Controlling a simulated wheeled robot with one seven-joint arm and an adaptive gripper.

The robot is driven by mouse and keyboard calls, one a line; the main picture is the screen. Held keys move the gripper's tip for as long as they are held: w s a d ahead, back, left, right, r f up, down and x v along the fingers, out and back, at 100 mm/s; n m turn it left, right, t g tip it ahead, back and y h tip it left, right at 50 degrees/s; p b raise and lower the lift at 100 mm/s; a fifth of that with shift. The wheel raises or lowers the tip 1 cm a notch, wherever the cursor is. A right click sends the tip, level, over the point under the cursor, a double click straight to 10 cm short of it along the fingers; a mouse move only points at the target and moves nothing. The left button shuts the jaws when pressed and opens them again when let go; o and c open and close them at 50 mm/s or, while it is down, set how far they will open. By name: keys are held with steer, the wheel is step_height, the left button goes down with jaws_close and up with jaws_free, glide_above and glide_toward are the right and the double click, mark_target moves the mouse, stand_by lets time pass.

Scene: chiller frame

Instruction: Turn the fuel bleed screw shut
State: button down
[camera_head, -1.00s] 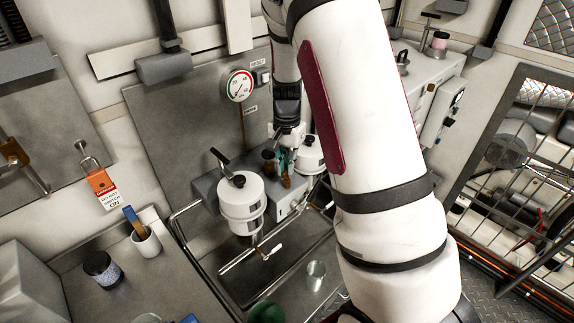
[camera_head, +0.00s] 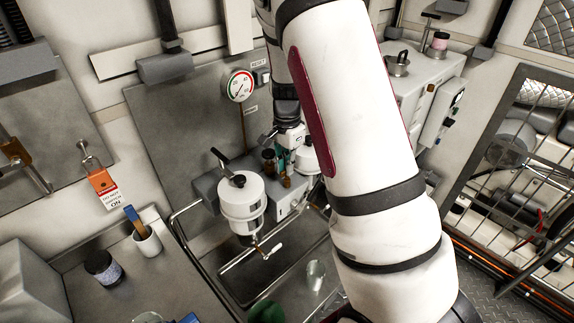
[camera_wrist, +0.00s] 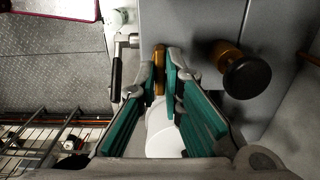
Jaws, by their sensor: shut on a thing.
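My gripper (camera_wrist: 161,66) is shut, its teal-padded fingers on either side of a small brass piece, apparently the bleed screw (camera_wrist: 159,72), against the grey filter head (camera_wrist: 193,25). How far the screw is turned cannot be told. In the head view my gripper (camera_head: 285,167) is small and partly hidden, at the filter head (camera_head: 207,187) between two white filter canisters (camera_head: 242,212) (camera_head: 305,160). A black knob with a brass neck (camera_wrist: 248,76) stands right of the fingers in the wrist view.
A lever with a black grip (camera_wrist: 116,78) is close left of my fingers. A pressure gauge (camera_head: 239,86) is on the back panel. Below are a metal basin (camera_head: 240,285) and a metal cup (camera_head: 315,274). A barred cage (camera_head: 510,170) stands at the right.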

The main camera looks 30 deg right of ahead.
steer(key=shift+d, duration=0.1)
steer(key=c, duration=1.7)
jaws_free()
steer(key=shift+r, duration=0.1)
step_height(320, 180, up, 12)
steer(key=shift+f, duration=0.1)
